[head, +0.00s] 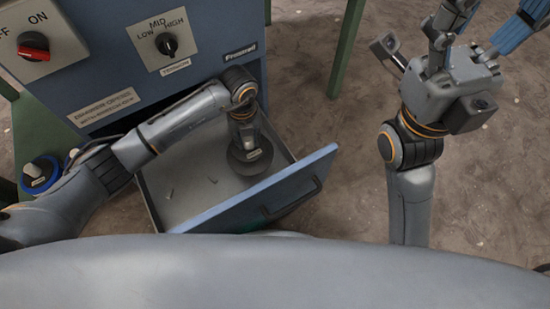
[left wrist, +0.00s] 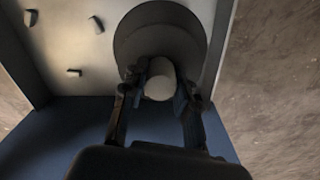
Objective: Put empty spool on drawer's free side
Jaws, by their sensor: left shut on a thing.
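The spool (head: 250,160) is dark grey with a wide round flange and a pale hub. I cannot tell whether the flange touches the drawer floor. My right gripper (head: 455,42) is raised at the upper right, away from the drawer; its finger gap is unclear.
A few small grey pieces (head: 170,194) lie on the drawer's left side. The blue machine (head: 105,75) with knobs stands behind the drawer. A dark handle (head: 292,202) is on the drawer front. Brown floor lies right.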

